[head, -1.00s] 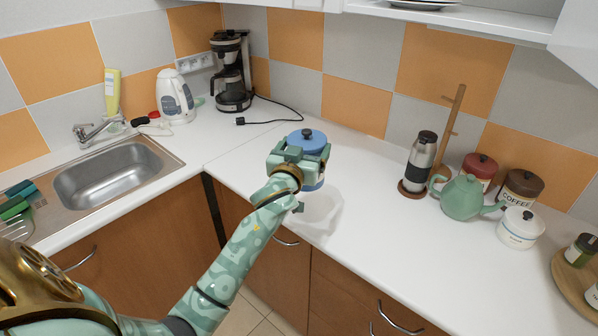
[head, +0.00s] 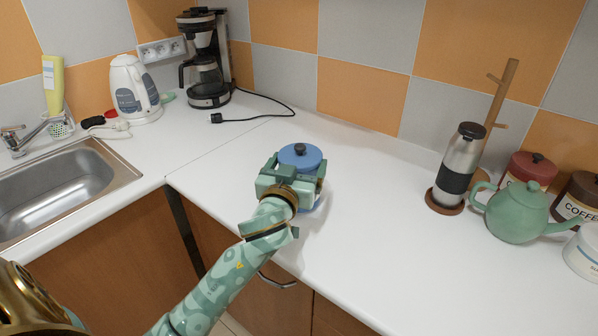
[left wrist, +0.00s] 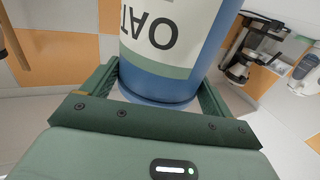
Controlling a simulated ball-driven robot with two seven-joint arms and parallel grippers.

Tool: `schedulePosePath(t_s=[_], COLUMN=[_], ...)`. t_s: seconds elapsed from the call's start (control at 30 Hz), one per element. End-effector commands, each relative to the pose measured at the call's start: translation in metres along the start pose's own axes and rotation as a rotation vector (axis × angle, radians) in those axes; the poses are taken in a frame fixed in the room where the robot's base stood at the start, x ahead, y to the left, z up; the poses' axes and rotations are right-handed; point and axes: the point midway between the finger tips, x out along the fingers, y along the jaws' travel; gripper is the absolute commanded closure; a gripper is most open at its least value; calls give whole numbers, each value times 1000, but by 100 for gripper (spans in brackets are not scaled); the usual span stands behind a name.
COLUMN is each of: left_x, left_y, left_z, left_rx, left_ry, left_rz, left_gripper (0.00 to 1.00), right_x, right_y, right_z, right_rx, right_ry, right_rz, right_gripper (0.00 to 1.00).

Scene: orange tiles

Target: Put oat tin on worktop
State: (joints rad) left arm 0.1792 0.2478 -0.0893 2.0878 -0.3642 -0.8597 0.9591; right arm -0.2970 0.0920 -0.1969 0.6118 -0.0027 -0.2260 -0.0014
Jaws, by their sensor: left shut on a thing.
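The oat tin (head: 301,157) has a blue lid with a dark knob and is upright over the front part of the white worktop (head: 370,225). My left gripper (head: 296,174) is shut on it, one finger on each side. In the left wrist view the tin (left wrist: 165,72) is blue with a pale label that reads OAT upside down, between the green fingers. The gripper hides most of its body in the head view. Its base is at or very near the worktop; I cannot tell whether it touches. My right gripper is not in view.
A coffee maker (head: 207,62) and its cable stand behind, a kettle (head: 134,90) and sink (head: 60,190) to the left. A steel flask (head: 460,165), green teapot (head: 517,212) and canisters stand right. The worktop between tin and flask is clear.

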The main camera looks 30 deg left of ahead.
Motion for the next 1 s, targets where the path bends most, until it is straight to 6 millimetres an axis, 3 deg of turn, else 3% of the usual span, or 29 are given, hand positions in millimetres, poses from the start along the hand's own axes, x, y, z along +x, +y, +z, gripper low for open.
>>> schedulePosePath(t_s=[0.03, 0.17, 0.47, 0.5, 0.53, 0.8, 1.0], left_x=[-2, -6, -6, -6, -6, -7, -40], left_y=[1, 3, 3, 3, 3, 3, 3], left_z=[9, 9, 8, 9, 9, 7, 7], left_rx=[2, 0, -1, 0, 0, 0, -5], left_ry=[4, 6, 7, 3, 3, 4, 1], left_rz=[0, -3, -3, -4, -4, -2, -3], left_gripper=[82, 82, 82, 6, 0, 0, 0], right_x=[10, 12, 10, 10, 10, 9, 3], right_y=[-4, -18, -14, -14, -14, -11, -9], right_z=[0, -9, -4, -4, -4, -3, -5], right_rx=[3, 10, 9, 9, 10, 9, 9], right_ry=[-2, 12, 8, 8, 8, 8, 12], right_rz=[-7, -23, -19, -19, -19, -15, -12], right_gripper=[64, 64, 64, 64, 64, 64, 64])
